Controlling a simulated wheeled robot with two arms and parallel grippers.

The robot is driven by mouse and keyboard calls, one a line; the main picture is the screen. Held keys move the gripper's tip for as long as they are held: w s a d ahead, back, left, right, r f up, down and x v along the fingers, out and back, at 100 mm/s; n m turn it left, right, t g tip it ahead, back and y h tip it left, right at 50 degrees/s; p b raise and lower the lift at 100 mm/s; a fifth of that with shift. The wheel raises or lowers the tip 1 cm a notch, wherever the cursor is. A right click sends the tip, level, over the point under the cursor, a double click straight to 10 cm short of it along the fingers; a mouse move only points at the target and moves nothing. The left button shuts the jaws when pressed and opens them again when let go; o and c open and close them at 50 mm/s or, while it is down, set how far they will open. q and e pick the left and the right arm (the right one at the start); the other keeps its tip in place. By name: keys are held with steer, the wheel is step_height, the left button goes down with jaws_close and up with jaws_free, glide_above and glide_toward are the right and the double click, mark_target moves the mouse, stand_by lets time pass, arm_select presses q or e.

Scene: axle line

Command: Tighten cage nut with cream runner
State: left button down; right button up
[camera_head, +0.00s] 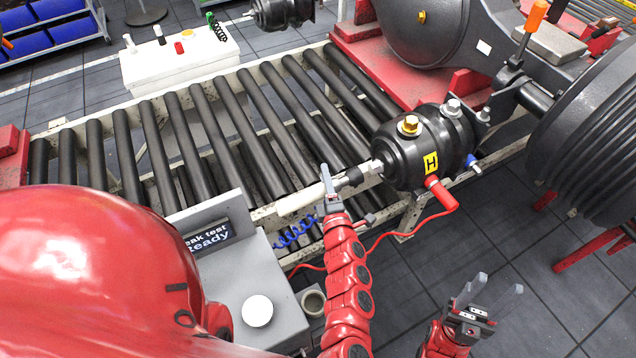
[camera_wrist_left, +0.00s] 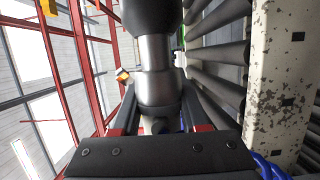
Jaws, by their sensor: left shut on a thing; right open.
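The cream runner (camera_head: 298,201) lies almost level over the front rail of the roller line, its dark nose (camera_head: 350,178) pointing right. My left gripper (camera_head: 330,190) is shut on it just behind the nose. In the left wrist view the runner's grey metal neck (camera_wrist_left: 155,75) sits between the fingers, with the black socket (camera_wrist_left: 150,14) ahead. The nose points at the pale stud end (camera_head: 374,166) of the black brake chamber (camera_head: 398,148), marked H. The cage nut cannot be made out there; whether the socket touches it is unclear. My right gripper (camera_head: 472,292) is open and empty, low at right.
A red hose fitting (camera_head: 440,194) sticks out below the chamber. A grey leak test box (camera_head: 255,262) reading "Ready" stands before the line. A blue coiled hose (camera_head: 296,232) hangs beside it. A white bench (camera_head: 180,55) is behind the rollers.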

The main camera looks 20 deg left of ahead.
mark_target(339, 177)
arm_select(q)
steer(key=shift+w+d+b, duration=0.3)
steer(key=shift+w+d, duration=0.35)
steer(key=shift+w, duration=0.2)
steer(key=shift+r, duration=0.15)
steer(key=shift+w+d+b, duration=0.45)
steer(key=shift+w+b, duration=0.1)
steer(key=shift+w+d+b, duration=0.4)
steer(key=shift+w+d, duration=0.05)
steer(key=shift+w, duration=0.1)
steer(key=shift+d, duration=0.1)
steer(key=shift+w+d, duration=0.1)
steer(key=shift+w, duration=0.1)
stand_by(0.5)
steer(key=shift+w+d+b, duration=0.35)
steer(key=shift+b, duration=0.1)
stand_by(1.8)
